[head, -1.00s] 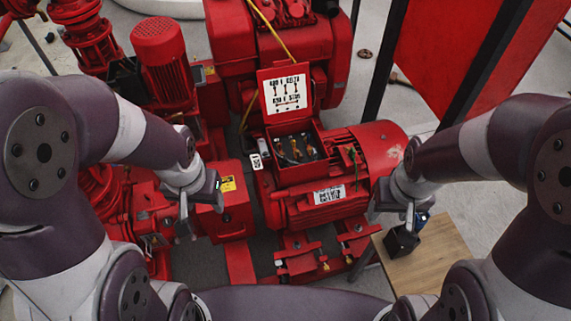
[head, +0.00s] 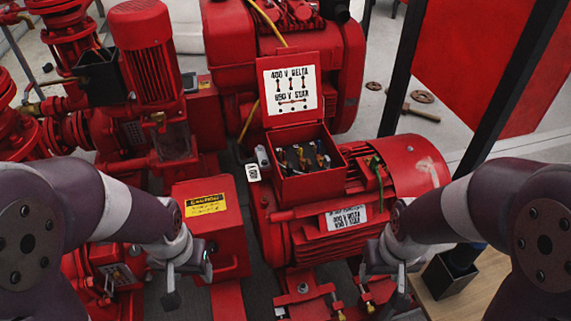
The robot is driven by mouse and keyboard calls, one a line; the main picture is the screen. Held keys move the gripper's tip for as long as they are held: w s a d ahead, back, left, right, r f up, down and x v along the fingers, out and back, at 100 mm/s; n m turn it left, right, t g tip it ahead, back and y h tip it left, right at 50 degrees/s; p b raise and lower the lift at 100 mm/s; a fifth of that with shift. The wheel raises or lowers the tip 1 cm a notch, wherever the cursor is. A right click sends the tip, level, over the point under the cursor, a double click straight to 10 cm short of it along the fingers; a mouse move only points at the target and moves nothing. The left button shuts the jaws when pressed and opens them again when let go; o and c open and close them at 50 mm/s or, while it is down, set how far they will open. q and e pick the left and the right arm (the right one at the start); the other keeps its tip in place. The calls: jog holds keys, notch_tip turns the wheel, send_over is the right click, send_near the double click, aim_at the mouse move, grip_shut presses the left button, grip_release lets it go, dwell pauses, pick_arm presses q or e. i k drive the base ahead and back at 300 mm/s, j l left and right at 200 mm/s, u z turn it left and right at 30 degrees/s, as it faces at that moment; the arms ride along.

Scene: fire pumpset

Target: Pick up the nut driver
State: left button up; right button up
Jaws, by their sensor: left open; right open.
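My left gripper (head: 188,280) is open and empty, in front of the red box with the yellow label at the lower left. My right gripper (head: 383,290) is open and empty, in front of the red motor's lower right side. Just right of it, a black square holder (head: 447,277) stands on a wooden table top. A dark blue handle-like thing (head: 466,254) shows at the holder, partly behind my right arm. It may be the nut driver, but I cannot tell its kind for sure. My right gripper is apart from it.
The red motor (head: 320,235) has an open terminal box (head: 307,165) with its lid raised. The wooden table (head: 480,290) is at the lower right, partly behind my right arm. A wooden-handled tool (head: 415,112) lies on the floor behind. Dark posts and a red panel (head: 495,70) stand at the right.

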aim_at(463, 255)
jog(key=k+z, duration=0.1)
jog(key=z, duration=1.4)
jog(key=l+z, duration=0.35)
jog(key=i+j, duration=0.05)
